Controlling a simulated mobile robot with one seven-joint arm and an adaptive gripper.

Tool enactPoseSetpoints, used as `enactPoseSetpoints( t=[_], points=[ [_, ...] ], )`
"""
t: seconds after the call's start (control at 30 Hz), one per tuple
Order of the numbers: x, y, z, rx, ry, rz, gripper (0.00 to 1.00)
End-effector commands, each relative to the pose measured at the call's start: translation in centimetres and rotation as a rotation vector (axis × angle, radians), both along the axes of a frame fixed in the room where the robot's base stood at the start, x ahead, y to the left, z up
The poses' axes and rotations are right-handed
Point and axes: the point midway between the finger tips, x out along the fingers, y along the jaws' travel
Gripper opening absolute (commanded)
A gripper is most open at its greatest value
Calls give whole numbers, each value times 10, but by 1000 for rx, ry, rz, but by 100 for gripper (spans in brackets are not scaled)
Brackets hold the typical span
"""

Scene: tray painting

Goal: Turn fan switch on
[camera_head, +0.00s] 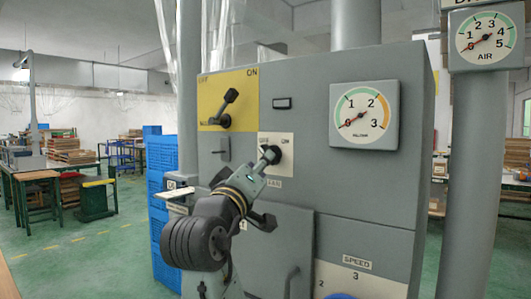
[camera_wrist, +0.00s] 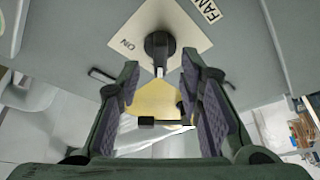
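The fan switch (camera_head: 273,154) is a black round knob with a short handle on a white plate with an OFF side and an ON side. My gripper (camera_wrist: 160,75) is open and empty, with a finger on either side. I see no clear contact with the switch. In the head view my gripper (camera_head: 248,188) is close below and left of it.
A yellow plate (camera_head: 244,85) with another black lever (camera_head: 230,97) sits above the fan switch. A pressure gauge (camera_head: 364,116) is at the right of the grey cabinet (camera_head: 330,190). A cabinet door handle (camera_head: 290,280) is below. Blue crates (camera_head: 160,160) stand to the left.

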Motion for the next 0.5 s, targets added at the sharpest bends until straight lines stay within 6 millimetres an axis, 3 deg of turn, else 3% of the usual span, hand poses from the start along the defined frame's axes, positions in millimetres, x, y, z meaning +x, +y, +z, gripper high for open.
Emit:
enactPoseSetpoints(
  t=[0.2, 0.5],
  points=[
    [30, -11, 10, 0, 2, -1, 33],
    [39, -14, 11, 0, -1, 1, 33]
  ],
)
